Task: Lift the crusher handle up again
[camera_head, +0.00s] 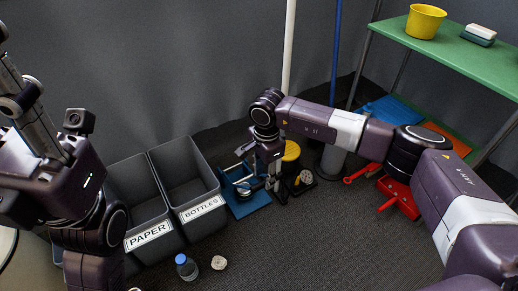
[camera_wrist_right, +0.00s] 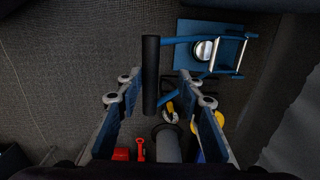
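The blue crusher (camera_head: 244,183) stands on a flat blue base on the floor, right of the bottles bin. Its frame also shows in the right wrist view (camera_wrist_right: 243,52), with a round silvery part in it. A blue lever leads to the long black handle grip (camera_wrist_right: 151,75). My right gripper (camera_head: 272,178) is beside the crusher. In the right wrist view its two fingers (camera_wrist_right: 160,92) are spread apart, with the black grip between them in the picture; I see a gap on both sides. My left arm is at the left; its fingers cannot be made out clearly.
Grey bins marked PAPER (camera_head: 150,234) and BOTTLES (camera_head: 203,207) stand left of the crusher. A blue-capped bottle (camera_head: 187,268) and a pale round item (camera_head: 219,262) lie before them. A yellow-topped item (camera_head: 291,151), red tools (camera_head: 398,197) and a green shelf (camera_head: 450,48) are right.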

